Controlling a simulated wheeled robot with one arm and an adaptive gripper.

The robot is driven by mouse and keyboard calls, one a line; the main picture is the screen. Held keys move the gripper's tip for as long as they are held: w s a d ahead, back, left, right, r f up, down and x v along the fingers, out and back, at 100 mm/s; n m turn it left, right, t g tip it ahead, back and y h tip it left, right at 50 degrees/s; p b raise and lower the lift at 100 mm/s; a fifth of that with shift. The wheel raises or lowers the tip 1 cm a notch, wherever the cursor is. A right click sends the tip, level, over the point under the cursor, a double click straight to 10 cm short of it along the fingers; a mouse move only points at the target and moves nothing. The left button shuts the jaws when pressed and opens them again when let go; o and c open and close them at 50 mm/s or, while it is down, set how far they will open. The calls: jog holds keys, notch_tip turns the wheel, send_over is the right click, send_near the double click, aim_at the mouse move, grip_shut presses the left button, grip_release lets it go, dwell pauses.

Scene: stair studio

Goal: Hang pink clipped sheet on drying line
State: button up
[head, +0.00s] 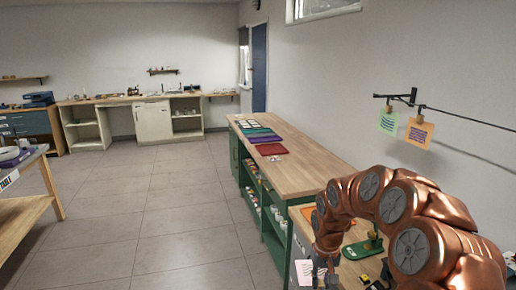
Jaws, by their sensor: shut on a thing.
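The pink sheet (304,273) with dark print shows at the bottom edge, at my gripper (324,281). My gripper points down at the end of my copper arm and is shut on the sheet; its fingertips are small and hard to make out. The sheet's clip cannot be made out. The drying line (465,120) runs from a black wall bracket toward the right edge.
A long wooden-topped green bench (290,160) holds coloured sheets and a red mat (271,149). A lower worktop by my arm carries a green stand (362,247) and a yellow-black item (366,280). Another table (30,185) stands at left. The tiled floor between is clear.

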notch_tip(320, 180, down, 9)
jog(key=b, duration=0.8)
jog(key=shift+d, duration=0.15)
jog(key=shift+r, duration=0.1)
jog(key=shift+r+p, duration=0.6)
jog(key=shift+r, duration=3.85)
jog(key=s+a+r, duration=0.2)
jog(key=a+r, duration=0.1)
jog(key=a, duration=0.6)
jog(key=shift+s+a+b, duration=0.35)
jog(key=shift+s+b, duration=0.05)
jog(key=shift+f, duration=0.15)
